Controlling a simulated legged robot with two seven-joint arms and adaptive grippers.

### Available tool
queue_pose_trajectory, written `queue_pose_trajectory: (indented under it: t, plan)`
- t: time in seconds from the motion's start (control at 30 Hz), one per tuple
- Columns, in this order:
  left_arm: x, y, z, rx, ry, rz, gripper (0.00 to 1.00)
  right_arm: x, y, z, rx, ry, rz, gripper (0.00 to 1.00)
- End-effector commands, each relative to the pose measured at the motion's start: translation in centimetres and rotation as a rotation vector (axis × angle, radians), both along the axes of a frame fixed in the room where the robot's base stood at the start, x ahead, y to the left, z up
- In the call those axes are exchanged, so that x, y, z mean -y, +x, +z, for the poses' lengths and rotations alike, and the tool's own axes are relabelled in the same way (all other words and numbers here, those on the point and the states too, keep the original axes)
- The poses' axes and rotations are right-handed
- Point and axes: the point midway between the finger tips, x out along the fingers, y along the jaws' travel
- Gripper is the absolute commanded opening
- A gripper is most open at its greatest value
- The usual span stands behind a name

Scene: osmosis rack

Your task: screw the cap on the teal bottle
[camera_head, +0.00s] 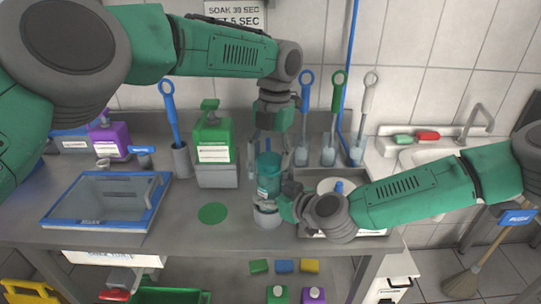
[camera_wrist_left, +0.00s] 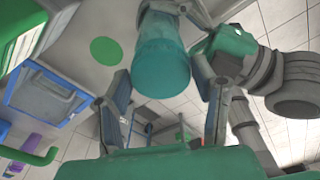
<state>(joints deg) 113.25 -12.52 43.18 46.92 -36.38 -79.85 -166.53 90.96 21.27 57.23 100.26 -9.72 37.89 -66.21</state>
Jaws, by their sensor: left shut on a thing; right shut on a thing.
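The teal bottle (camera_head: 268,178) stands upright on the counter's right half, directly below my left gripper (camera_head: 269,150). My left gripper points down, shut on the bottle's top end, with a finger on either side. The left wrist view shows the bottle's teal body (camera_wrist_left: 163,62) between the left fingers (camera_wrist_left: 168,108). I cannot make out the cap as a separate part. My right gripper (camera_head: 277,207) comes from the right, low down, and is shut on the bottle's lower part. Its fingers hide some of the bottle.
A pale grey cup-shaped thing (camera_head: 266,216) is under the bottle. A green dispenser (camera_head: 212,140) and a blue-rimmed tray (camera_head: 105,203) stand left. A green disc (camera_head: 213,213) marks clear counter. A sink (camera_head: 435,153) is at right.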

Motion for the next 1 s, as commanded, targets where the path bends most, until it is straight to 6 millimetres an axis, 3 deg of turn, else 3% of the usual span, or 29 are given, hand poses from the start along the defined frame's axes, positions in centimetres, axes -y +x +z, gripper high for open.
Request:
queue_pose_trajectory:
  t: [0.3,0.37,0.4,0.73,1.0]
  plan:
    - [-0.4,0.3,0.1,0.006,0.006,-0.023,0.43,0.1,0.0,-0.2,-0.003,-0.001,-0.003,0.00]
    - [-0.4,0.3,0.1,0.005,0.005,-0.022,0.66,0.1,0.0,-0.2,-0.002,-0.002,-0.002,0.00]
    - [-0.4,0.3,0.1,0.005,0.005,-0.022,0.73,0.1,0.0,-0.1,-0.002,-0.002,-0.002,0.00]
    - [-0.1,0.1,0.4,0.003,0.003,-0.024,0.73,0.0,0.0,0.0,-0.001,-0.001,-0.001,0.00]
    - [0.0,0.0,3.8,0.004,0.002,-0.023,0.73,0.0,0.0,0.0,0.000,0.000,0.000,0.00]
